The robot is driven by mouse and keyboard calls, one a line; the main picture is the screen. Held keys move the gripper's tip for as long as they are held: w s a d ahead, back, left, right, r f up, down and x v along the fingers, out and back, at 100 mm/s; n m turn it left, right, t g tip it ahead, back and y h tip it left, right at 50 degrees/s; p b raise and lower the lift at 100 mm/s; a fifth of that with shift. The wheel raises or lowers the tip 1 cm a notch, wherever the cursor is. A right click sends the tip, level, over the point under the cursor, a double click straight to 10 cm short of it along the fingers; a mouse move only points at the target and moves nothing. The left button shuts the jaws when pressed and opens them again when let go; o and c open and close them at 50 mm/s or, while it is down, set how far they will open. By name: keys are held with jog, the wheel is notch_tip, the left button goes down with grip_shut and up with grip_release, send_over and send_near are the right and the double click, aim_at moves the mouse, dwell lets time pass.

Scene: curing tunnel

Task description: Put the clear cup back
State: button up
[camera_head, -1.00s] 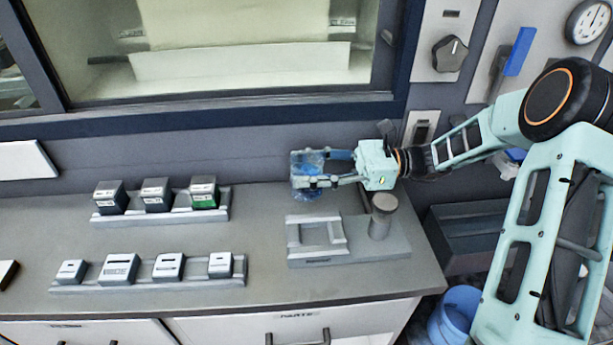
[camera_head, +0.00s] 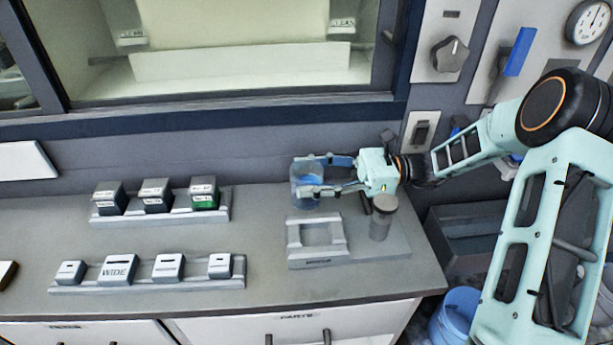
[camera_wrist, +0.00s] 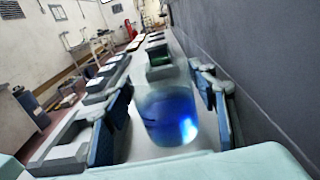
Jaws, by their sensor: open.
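The clear cup (camera_head: 306,180) holds blue liquid and stands upright at the back of the counter, near the wall. It also shows in the wrist view (camera_wrist: 168,115), between the two fingers. My gripper (camera_head: 312,176) is level, reaches in from the right and is open, with one finger on each side of the cup. In the wrist view my gripper (camera_wrist: 165,110) shows a gap beside the cup on the left; contact on the right is hard to tell.
A grey fixture (camera_head: 345,248) with a square frame and a round post (camera_head: 382,217) stands just in front of my gripper. Two racks of small blocks, a back rack (camera_head: 165,215) and a front rack (camera_head: 150,285), lie to the left. The counter between cup and racks is clear.

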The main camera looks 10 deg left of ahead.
jog(key=v, duration=0.7)
dwell(0.3)
